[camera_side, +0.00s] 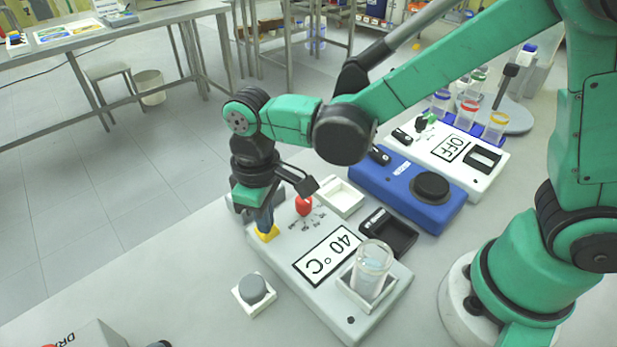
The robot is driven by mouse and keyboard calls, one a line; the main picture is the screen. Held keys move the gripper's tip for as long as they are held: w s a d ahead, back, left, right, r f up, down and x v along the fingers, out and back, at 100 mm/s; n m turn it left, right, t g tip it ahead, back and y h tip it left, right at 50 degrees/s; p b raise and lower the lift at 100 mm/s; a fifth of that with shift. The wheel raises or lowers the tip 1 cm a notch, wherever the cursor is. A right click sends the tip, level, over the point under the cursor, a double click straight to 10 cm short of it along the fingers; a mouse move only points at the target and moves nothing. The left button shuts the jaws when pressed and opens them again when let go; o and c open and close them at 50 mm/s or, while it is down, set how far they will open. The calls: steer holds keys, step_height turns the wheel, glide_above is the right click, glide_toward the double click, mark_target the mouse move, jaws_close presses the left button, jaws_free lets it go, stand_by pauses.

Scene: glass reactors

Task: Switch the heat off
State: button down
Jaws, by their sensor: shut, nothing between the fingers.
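The heater (330,290) is a light grey box on the bench, with a display (328,254) reading 40 °C. A red knob (304,206) with markings around it stands at its far end. A yellow part (266,235), which looks like a switch, sits at the far left corner. My gripper (266,224) is shut and empty, pointing down directly over the yellow part. Its fingertips are at or very near it; I cannot tell whether they touch. The fingers partly hide the yellow part. A glass vessel (372,262) of clear liquid stands on the heater's near right end.
A grey round piece on a white block (254,290) stands left of the heater. Beyond are a blue device (408,188), a white device reading OFF (450,150) and colour-capped vials (467,112).

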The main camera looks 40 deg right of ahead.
steer(key=shift+r, duration=3.5)
steer(key=shift+d, duration=0.1)
steer(key=s+d+r+m+t, duration=0.1)
steer(key=s+d+m+t, duration=0.2)
steer(key=d, duration=1.1)
steer(key=m+t, duration=0.3)
steer(key=t, duration=0.1)
steer(key=shift+s+d+r, duration=0.15)
steer(key=shift+d+r, duration=0.25)
